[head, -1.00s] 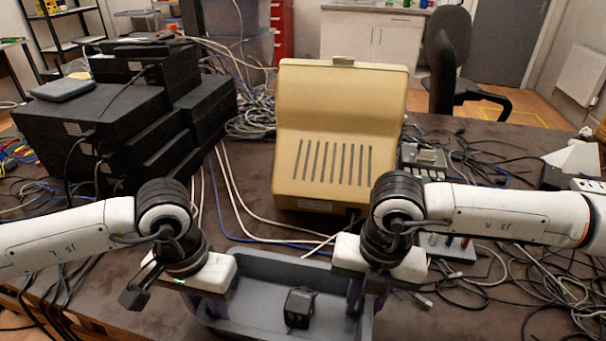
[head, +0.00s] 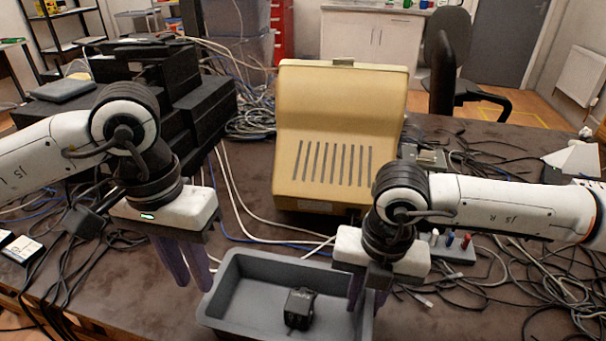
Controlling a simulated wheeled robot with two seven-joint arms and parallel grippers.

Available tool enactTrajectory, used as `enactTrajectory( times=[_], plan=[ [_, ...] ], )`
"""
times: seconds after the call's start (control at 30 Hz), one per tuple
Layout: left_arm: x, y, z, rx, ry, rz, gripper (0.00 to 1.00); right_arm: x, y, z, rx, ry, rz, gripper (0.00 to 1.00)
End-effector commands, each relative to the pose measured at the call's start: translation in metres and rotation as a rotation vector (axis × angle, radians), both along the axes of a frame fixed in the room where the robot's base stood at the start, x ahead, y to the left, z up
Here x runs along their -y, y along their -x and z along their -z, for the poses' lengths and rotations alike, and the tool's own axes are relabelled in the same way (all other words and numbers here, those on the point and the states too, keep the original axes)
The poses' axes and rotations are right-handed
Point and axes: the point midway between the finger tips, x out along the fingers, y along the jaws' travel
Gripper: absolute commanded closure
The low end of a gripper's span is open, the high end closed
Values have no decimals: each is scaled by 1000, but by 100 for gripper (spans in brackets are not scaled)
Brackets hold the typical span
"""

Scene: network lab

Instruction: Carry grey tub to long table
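The grey tub (head: 240,319) sits on the dark table at the bottom centre, with a small black block-shaped item (head: 299,308) inside. My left gripper (head: 191,266) is empty, above and to the left of the tub, clear of its rim. Its two purple fingers point down with a narrow gap between them. My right gripper (head: 367,292) is at the tub's right wall, with one finger showing inside and one near the outside. Whether it grips the wall is not clear. The tub's near edge is cut off by the frame. I cannot tell which surface is the long table.
A beige equipment case (head: 338,125) stands just behind the tub. Stacked black boxes (head: 100,120) fill the table's left. Loose cables (head: 520,270) spread over the right, near a small stand with coloured pegs (head: 452,247). An office chair (head: 450,65) stands behind the table.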

Motion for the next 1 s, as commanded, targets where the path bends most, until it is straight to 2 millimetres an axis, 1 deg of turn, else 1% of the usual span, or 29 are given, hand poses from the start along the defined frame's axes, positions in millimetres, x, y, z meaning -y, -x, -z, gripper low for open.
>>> enactTrajectory(
  times=[0.03, 0.2, 0.3, 0.43, 0.53, 0.63, 1.0],
  plan=[
    [0, 0, 0, 0, 0, 0, 79, 1, -1, -11, 6, -1, 0, 79],
    [0, 0, 0, 1, 0, 0, 79, 2, 0, -48, 6, -1, 0, 79],
    [0, 0, 0, 1, 0, 0, 79, 4, 0, -69, 5, 0, 0, 79],
    [0, 0, 0, 1, 0, 0, 79, 4, 1, -89, 3, -1, 0, 79],
    [0, 0, 0, 1, 0, 0, 79, 5, 1, -98, 2, 1, 0, 79],
    [0, 0, 0, 1, 0, 0, 79, 5, 2, -103, 1, -1, 0, 79],
    [0, 0, 0, 1, 0, 0, 79, 6, 2, -103, 1, 0, 0, 79]
  ],
)
